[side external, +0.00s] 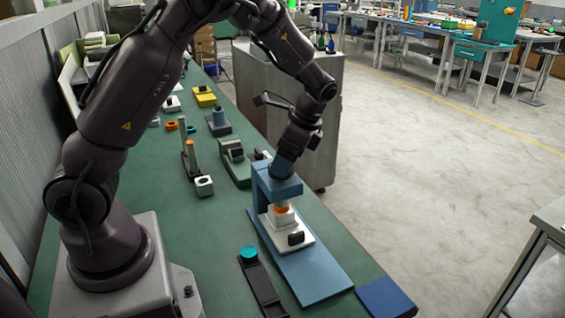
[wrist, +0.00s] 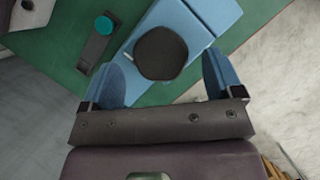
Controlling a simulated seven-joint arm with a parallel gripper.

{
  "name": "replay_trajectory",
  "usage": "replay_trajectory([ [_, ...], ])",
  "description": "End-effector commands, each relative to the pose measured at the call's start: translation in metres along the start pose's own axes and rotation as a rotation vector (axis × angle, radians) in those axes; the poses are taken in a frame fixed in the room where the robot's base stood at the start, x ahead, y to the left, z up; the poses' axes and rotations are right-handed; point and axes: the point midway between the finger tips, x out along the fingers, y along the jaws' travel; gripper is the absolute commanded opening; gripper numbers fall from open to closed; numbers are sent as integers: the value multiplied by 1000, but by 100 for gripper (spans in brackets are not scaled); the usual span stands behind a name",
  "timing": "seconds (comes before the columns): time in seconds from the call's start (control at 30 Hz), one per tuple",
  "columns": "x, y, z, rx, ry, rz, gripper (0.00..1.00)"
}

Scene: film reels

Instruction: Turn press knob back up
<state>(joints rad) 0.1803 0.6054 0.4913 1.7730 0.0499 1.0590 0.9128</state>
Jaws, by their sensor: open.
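The blue press (side external: 318,277) stands on the green bench, its upright and head above a white block (side external: 305,244) with an orange piece (side external: 281,208) on top. The press knob (wrist: 160,53) is a dark round disc on the press head in the wrist view. My gripper (wrist: 165,63) is open, with one blue finger on the left of the knob and one on the right. Whether the fingers touch it, I cannot tell. In the side view my gripper (side external: 285,165) is at the top of the press head, tilted, and hides much of the knob.
A dark strip (side external: 266,293) with a teal knob (side external: 248,254) lies left of the press. A blue pad (side external: 385,298) lies at the bench's near right corner. A green fixture (side external: 236,170) and several other small fixtures stand behind. A grey cabinet (side external: 290,110) stands beside the bench.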

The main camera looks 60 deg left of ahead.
Motion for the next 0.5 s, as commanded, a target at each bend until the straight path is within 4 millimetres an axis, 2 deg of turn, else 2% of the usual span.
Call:
replay_trajectory([
  [0.1,14,0,0,-1,-1,2,86],
  [0.2,20,0,0,-2,0,1,86],
  [0.5,22,0,0,-2,1,0,86],
])
